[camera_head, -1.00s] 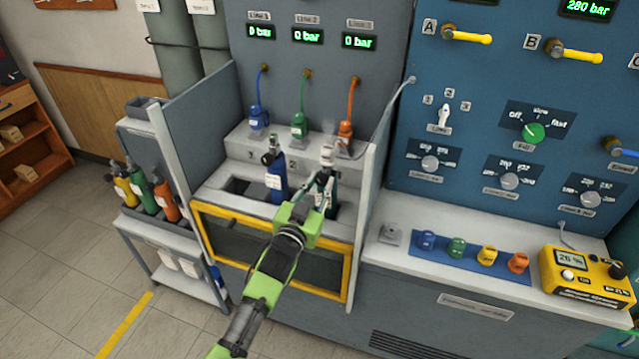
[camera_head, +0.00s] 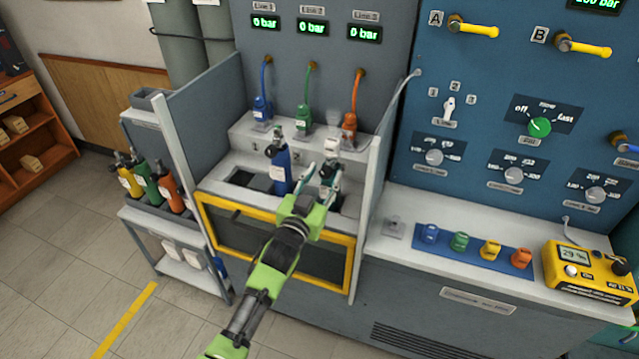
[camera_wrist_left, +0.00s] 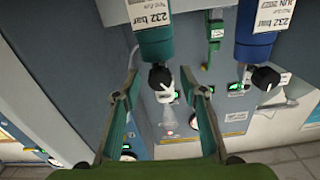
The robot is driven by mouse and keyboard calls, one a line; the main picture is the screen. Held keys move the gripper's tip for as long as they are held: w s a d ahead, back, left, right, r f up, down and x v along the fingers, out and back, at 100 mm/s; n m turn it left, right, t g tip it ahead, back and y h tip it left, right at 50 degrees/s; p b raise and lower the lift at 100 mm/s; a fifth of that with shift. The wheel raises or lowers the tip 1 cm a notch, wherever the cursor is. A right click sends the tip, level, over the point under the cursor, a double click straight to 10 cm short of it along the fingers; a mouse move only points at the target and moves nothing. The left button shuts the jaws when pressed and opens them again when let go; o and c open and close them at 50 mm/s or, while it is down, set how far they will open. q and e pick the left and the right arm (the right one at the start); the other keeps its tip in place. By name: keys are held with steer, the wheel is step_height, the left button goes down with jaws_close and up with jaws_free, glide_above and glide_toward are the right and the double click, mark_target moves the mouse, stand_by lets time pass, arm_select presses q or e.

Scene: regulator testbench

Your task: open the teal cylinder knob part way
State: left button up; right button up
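The teal cylinder (camera_wrist_left: 155,42) shows in the left wrist view with a pressure label, a black valve (camera_wrist_left: 160,76) and a pale knob at its end. In the head view it stands in the bench bay, mostly hidden by my left gripper (camera_head: 323,175). My left gripper (camera_wrist_left: 161,92) is open, with one finger on each side of the valve and visible gaps to both. Whether the fingertips reach level with the knob is hard to tell.
A blue cylinder (camera_head: 281,170) stands close to the left of the teal one. Blue, green and orange hoses hang behind. The bay has side panels and a yellow-framed front guard (camera_head: 350,270). A yellow meter (camera_head: 585,272) sits on the counter to the right.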

arm_select(q)
steer(key=v, duration=1.2)
